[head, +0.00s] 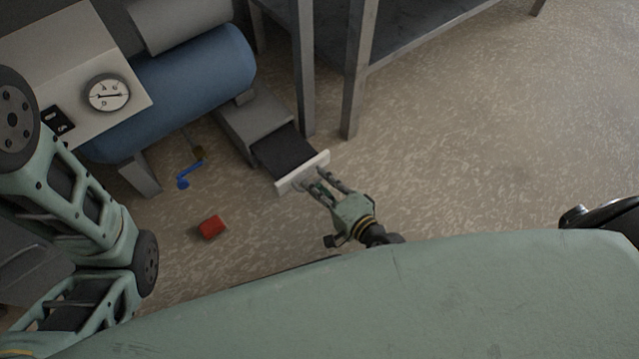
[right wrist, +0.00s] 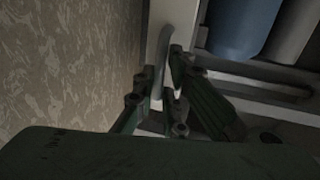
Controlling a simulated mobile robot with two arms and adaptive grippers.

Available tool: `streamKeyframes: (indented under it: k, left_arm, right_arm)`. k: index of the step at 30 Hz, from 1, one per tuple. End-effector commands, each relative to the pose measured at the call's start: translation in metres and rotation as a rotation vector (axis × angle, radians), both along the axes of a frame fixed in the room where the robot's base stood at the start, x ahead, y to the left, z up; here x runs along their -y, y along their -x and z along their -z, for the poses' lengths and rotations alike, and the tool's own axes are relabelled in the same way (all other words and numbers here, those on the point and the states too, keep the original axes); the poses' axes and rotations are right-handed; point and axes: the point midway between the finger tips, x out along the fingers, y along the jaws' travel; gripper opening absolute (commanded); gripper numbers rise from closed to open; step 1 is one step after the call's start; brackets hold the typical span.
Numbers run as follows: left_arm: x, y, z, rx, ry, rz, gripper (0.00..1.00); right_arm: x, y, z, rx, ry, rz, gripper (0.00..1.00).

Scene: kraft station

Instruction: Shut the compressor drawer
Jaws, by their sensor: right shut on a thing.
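The compressor drawer (head: 285,153) sticks out of a grey housing (head: 255,115) low beside the blue compressor tank (head: 180,85). Its dark inside shows behind a white front panel (head: 303,172). My right gripper (head: 318,184) is at the outer face of that panel, its fingers at the handle. In the right wrist view the fingers (right wrist: 165,92) are closed around the grey handle (right wrist: 181,40) on the white front (right wrist: 154,28). My left arm comes in at the left of the head view; its gripper is out of sight.
A red block (head: 212,227) lies on the floor left of my right gripper. A blue valve handle (head: 187,176) sits under the tank. A metal table's legs (head: 358,80) stand close behind the drawer. The floor to the right is clear.

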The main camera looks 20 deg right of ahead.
Motion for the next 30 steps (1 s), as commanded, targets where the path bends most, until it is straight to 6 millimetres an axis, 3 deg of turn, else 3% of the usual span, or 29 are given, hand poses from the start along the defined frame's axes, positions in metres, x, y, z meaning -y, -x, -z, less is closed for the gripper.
streamKeyframes:
  k: [5,18,22,30]
  left_arm:
    - [0.000,0.000,0.001,-0.001,0.000,0.000,0.59]
    - [0.000,0.000,0.017,-0.001,0.000,0.000,0.59]
    - [0.000,-0.001,0.019,-0.001,0.000,0.000,0.59]
    - [0.000,-0.001,0.019,-0.002,0.000,0.000,0.59]
  right_arm:
    - [-0.002,-0.006,0.004,-0.010,-0.004,0.003,0.00]
    - [-0.041,-0.112,0.007,-0.012,-0.010,0.004,0.00]
    - [-0.046,-0.126,0.007,-0.016,-0.009,0.003,0.00]
    - [-0.047,-0.130,0.005,-0.017,-0.008,0.003,0.00]
